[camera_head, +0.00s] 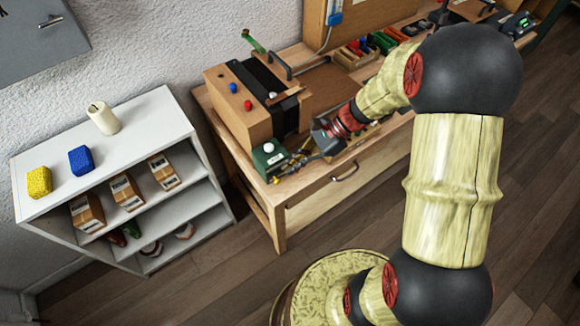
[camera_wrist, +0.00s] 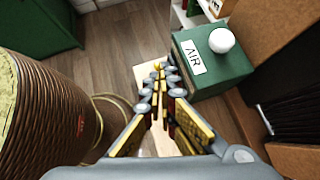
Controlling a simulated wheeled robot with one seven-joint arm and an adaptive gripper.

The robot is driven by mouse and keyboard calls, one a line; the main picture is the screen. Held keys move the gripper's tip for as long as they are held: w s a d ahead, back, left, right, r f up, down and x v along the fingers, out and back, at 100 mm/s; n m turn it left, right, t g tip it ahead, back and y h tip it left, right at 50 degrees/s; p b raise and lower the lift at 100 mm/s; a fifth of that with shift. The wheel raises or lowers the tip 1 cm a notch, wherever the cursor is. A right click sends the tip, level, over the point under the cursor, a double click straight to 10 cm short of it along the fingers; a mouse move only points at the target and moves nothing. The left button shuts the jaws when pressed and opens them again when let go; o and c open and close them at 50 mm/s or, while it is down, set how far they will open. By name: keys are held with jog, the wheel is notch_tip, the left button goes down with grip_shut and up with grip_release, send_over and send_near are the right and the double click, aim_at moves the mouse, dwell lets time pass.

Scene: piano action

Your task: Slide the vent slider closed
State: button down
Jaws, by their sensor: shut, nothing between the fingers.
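A green box (camera_wrist: 228,72) labelled AIR with a white ball knob (camera_wrist: 222,40) on top shows in the wrist view. In the head view the green box (camera_head: 259,160) and its white knob (camera_head: 269,147) sit at the table's left front corner. I cannot tell for sure which part is the vent slider. My gripper (camera_wrist: 160,70) is shut and empty, fingers together, left of the box in the wrist view. In the head view my gripper (camera_head: 277,179) is low beside the front of the box, its fingertips near the table edge. Contact with the box cannot be told.
A wooden case (camera_head: 235,112) with a blue and a red knob stands behind the green box. A white shelf (camera_head: 148,112) with a candle (camera_head: 103,117), a yellow sponge (camera_head: 39,182) and a blue sponge (camera_head: 81,160) stands left. Small bins (camera_head: 352,54) sit at the back.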

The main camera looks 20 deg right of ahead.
jog(key=p+v, duration=0.2)
jog(key=v, duration=0.8)
jog(key=shift+d, duration=0.15)
jog(key=shift+r, duration=0.1)
